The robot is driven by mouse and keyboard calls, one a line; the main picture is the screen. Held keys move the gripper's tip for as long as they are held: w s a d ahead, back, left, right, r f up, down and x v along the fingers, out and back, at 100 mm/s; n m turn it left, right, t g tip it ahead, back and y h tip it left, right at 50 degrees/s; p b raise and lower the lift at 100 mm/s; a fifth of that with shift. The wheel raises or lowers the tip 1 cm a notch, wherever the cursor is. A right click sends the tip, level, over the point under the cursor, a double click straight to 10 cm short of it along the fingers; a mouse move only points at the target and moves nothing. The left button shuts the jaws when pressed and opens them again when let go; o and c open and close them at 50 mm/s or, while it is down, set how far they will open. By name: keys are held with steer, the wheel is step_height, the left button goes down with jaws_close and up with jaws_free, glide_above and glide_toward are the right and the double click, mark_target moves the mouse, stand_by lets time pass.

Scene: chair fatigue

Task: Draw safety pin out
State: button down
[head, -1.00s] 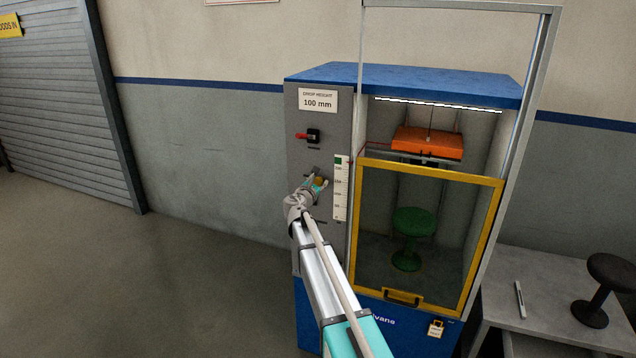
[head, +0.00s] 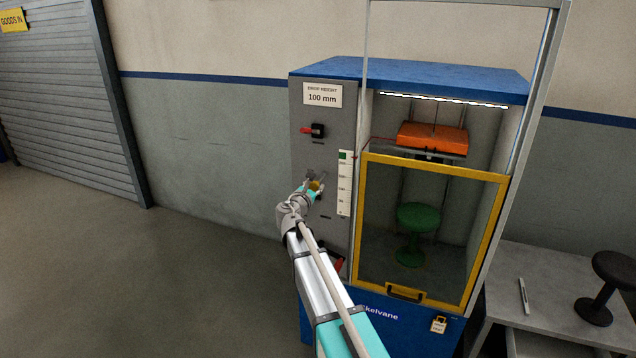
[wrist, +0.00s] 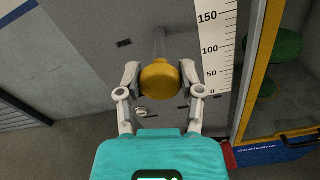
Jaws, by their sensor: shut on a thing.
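The safety pin shows in the wrist view as a yellow knob (wrist: 160,77) with a grey shaft (wrist: 159,43) behind it, at the grey front panel of the test machine. My gripper (wrist: 160,82) is shut on the yellow knob, one finger on each side. In the head view my gripper (head: 313,188) is at the panel, left of the white scale, and the knob (head: 316,185) is partly hidden by the fingers. I cannot tell how far the shaft stands in the panel.
A white scale (head: 345,183) runs just right of the knob. A red-handled switch (head: 313,131) sits above. A yellow-framed door (head: 362,230) covers the chamber with a green stool (head: 418,218) and an orange weight (head: 432,136). A table (head: 550,262) stands right.

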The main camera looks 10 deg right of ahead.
steer(key=shift+s+a, duration=0.1)
steer(key=shift+s, duration=0.1)
steer(key=shift+c, duration=1.7)
jaws_free()
steer(key=shift+o, duration=0.6)
steer(key=v, duration=1.2)
